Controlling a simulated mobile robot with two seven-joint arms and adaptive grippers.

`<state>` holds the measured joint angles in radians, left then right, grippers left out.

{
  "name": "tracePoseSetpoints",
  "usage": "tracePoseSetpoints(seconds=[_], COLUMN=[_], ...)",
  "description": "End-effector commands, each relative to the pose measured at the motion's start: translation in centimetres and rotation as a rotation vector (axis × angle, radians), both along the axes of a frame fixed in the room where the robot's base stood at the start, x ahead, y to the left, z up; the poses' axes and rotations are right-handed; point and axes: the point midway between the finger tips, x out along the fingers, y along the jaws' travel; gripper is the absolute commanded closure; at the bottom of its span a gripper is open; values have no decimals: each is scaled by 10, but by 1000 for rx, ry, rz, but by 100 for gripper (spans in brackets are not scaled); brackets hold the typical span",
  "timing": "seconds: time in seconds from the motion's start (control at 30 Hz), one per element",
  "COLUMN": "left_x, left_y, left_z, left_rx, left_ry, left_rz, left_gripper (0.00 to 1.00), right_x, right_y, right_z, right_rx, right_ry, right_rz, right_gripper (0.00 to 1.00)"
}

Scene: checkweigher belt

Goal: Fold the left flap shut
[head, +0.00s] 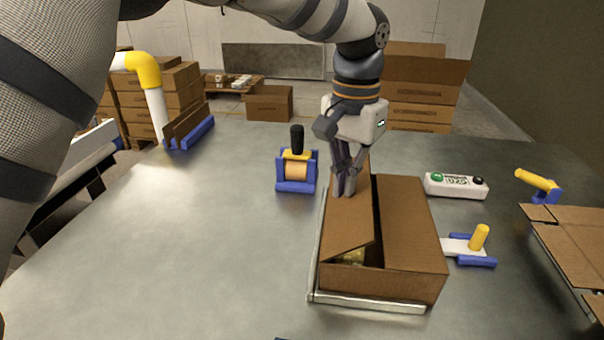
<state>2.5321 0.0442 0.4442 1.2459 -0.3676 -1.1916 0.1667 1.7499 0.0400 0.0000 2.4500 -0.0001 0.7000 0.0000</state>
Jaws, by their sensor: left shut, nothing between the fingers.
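The open cardboard box (410,283) stands on a metal-edged plate (368,303) on the table. Its left flap (345,225) is tilted inward over the opening, not quite flat, with a dark gap along its edge. Its right flap (408,222) lies nearly flat over the right half. Something yellowish (350,257) shows inside through the front gap. My left gripper (344,190) is shut and empty, fingers pointing down at the far part of the left flap, apparently touching it. The far end of the box is partly hidden behind the gripper. My right gripper is not in view.
A blue tape dispenser (297,178) stands left of the box. A white button panel (456,186) and a blue-and-white tool with a yellow handle (477,242) are right of it. Flat cardboard (575,240) lies at the right edge. The table's left part is clear.

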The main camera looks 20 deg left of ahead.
Motion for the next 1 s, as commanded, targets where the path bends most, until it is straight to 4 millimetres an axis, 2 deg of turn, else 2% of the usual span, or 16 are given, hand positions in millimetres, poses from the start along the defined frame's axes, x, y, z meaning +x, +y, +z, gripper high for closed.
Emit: tracePoseSetpoints(seconds=[0.27, 0.7, 1.0], left_x=[0, 6, 6], left_y=[-1, -24, -25], left_z=[0, -29, -28], left_rx=[-1, -1, -1], left_ry=[-2, 0, -2], left_rz=[0, 0, 0], left_gripper=[100, 100, 100], right_x=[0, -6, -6], right_y=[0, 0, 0], right_z=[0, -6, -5], right_rx=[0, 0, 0], right_ry=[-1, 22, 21], right_rz=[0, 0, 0], right_gripper=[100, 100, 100])
